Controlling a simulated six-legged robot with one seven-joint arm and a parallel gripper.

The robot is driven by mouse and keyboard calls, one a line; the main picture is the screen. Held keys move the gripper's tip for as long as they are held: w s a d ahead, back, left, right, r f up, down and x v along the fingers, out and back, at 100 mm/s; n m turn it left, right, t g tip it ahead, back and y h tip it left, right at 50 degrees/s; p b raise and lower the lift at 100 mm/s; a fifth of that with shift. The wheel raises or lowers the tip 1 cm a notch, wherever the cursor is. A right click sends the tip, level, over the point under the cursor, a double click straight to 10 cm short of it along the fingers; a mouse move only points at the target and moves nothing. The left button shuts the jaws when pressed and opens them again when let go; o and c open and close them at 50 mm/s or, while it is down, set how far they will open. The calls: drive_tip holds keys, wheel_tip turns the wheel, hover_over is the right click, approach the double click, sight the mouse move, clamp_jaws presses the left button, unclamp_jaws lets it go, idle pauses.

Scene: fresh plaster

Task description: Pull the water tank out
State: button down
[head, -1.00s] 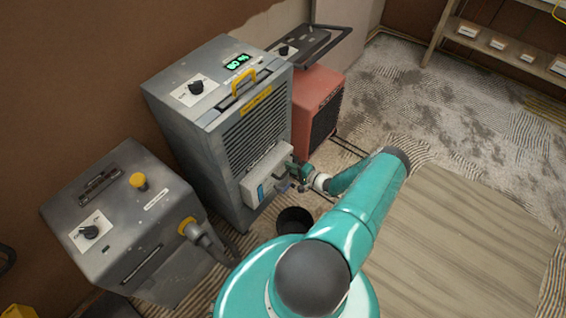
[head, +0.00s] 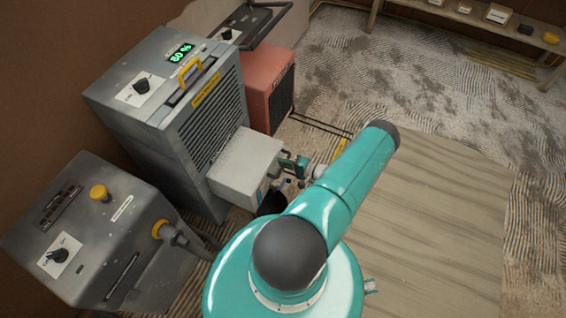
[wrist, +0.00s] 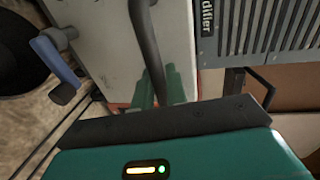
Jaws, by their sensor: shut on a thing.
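The water tank (head: 245,165) is a pale grey-white box sticking well out of the lower front of the grey dehumidifier (head: 185,120). Its back end is hidden inside the housing. In the wrist view the tank's pale front face (wrist: 100,30) carries a dark bar handle (wrist: 146,45). My gripper (head: 292,166) is at the tank's front; in the wrist view its green fingers (wrist: 156,88) are shut on the handle. A blue-handled tap (wrist: 55,62) sits beside the tank's face.
A black bucket (head: 271,203) stands on the floor below the tank's front. A grey machine with a hose (head: 90,235) is at left, a red heater-like unit (head: 268,85) behind. A wooden board (head: 440,210) lies clear at right; a low shelf (head: 480,18) is at back.

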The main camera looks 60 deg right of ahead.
drive_tip(key=c, duration=1.5)
unclamp_jaws()
drive_tip(key=v, duration=1.3)
drive_tip(key=shift+s+r, duration=0.1)
drive_tip(key=shift+s, duration=0.25)
